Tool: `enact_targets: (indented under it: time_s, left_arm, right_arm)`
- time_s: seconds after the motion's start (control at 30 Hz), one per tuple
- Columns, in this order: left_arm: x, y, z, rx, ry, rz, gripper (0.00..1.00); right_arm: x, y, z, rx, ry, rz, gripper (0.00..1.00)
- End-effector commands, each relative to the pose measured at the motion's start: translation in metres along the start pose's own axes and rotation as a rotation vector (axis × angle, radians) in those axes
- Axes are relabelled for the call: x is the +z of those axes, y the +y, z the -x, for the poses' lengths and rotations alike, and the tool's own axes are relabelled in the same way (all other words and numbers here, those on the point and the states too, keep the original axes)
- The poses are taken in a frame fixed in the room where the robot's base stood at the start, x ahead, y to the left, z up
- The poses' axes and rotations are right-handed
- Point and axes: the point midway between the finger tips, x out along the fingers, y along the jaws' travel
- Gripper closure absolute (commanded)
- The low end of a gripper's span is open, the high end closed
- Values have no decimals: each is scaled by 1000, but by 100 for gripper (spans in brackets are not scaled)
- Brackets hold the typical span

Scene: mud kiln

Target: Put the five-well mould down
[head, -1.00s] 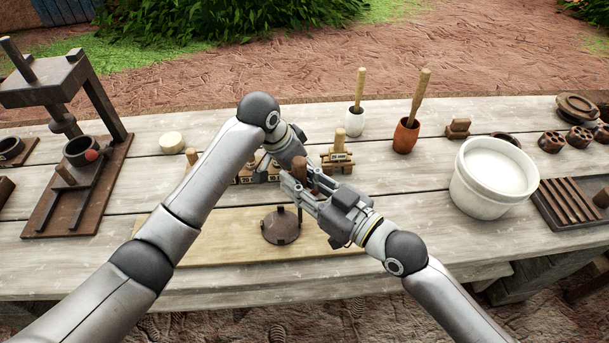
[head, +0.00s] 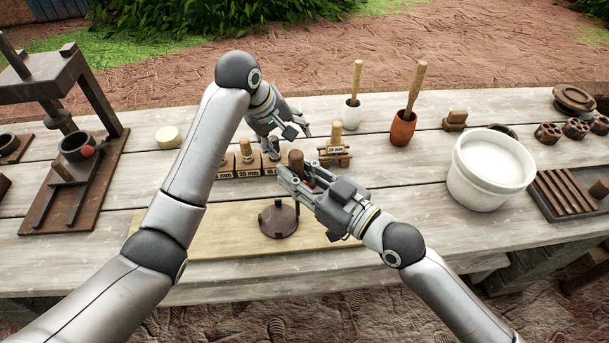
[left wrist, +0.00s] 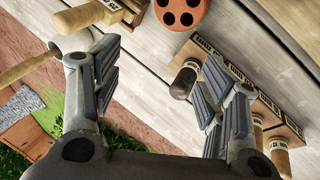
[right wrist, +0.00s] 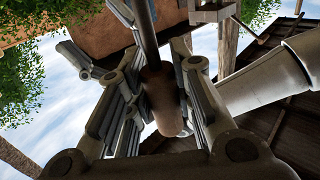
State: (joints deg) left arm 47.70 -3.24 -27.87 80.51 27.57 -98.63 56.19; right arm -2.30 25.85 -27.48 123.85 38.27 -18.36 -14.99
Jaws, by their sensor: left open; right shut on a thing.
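The five-well mould (left wrist: 182,12), a terracotta disc with dark round wells, shows at the top edge of the left wrist view, partly cut off. A dark round plate (head: 278,219) lies below on the pale board.
A rack of labelled tools (head: 254,167) stands behind the board (head: 200,247), with a small labelled stand (head: 334,158) to its right. White (head: 352,114) and terracotta (head: 402,128) mortars, a white bucket (head: 490,175) and a press (head: 75,145) occupy the table.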

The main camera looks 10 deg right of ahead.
Motion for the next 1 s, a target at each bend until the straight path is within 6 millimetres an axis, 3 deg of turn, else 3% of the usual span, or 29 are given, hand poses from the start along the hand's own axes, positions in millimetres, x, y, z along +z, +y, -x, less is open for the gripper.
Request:
enact_targets:
  time_s: [0.6,0.8,1.0]
  left_arm:
    - [18,-12,4,-111,-148,1129,33]
    - [22,-15,6,-158,-167,1366,33]
    - [25,-16,0,-180,-173,1457,33]
  right_arm:
    - [0,0,0,0,-1,1,100]
    - [0,0,0,0,0,1,100]
    - [0,0,0,0,0,1,100]
